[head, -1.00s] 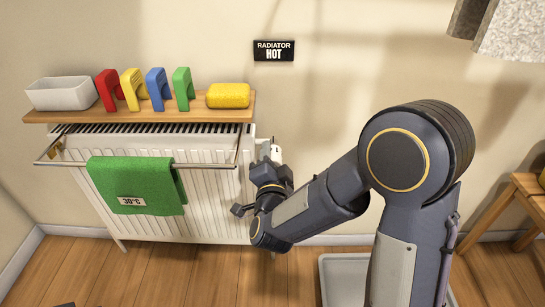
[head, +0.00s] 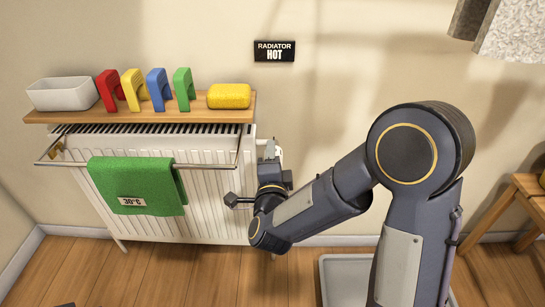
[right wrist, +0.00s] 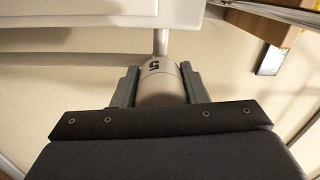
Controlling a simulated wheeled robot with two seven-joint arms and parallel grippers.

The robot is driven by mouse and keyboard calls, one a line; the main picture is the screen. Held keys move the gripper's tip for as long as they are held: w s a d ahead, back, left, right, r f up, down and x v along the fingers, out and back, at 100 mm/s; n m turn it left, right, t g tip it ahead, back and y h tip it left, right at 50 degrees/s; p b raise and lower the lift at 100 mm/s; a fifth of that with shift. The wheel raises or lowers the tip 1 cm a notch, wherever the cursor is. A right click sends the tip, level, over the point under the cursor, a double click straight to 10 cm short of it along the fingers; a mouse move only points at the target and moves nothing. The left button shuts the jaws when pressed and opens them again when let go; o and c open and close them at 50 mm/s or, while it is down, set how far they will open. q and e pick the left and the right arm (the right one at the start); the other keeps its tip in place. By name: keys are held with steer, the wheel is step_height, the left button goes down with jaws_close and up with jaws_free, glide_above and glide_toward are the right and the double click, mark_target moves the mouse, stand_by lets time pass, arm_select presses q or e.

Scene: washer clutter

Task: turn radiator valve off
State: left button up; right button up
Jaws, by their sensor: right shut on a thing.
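The white radiator (head: 218,205) stands against the wall at the left of the head view. In the right wrist view a pale, rounded valve knob (right wrist: 160,88) with a dark mark like a 5 sits between the two fingers of my right gripper (right wrist: 158,86). The gripper is shut on the knob, one finger on each side. A black wall sign (head: 274,51) reads RADIATOR HOT. My left gripper is not in view.
A wooden shelf (head: 150,115) above the radiator holds a white bin (head: 62,95), several coloured clips and a yellow sponge (head: 229,96). A green towel (head: 135,180) marked 30°C hangs on the front rail. A grey tray (head: 340,270) lies on the floor.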

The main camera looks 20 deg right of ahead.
steer(key=shift+f, duration=0.1)
steer(key=o, duration=0.7)
steer(key=p+v, duration=0.1)
steer(key=v, duration=0.7)
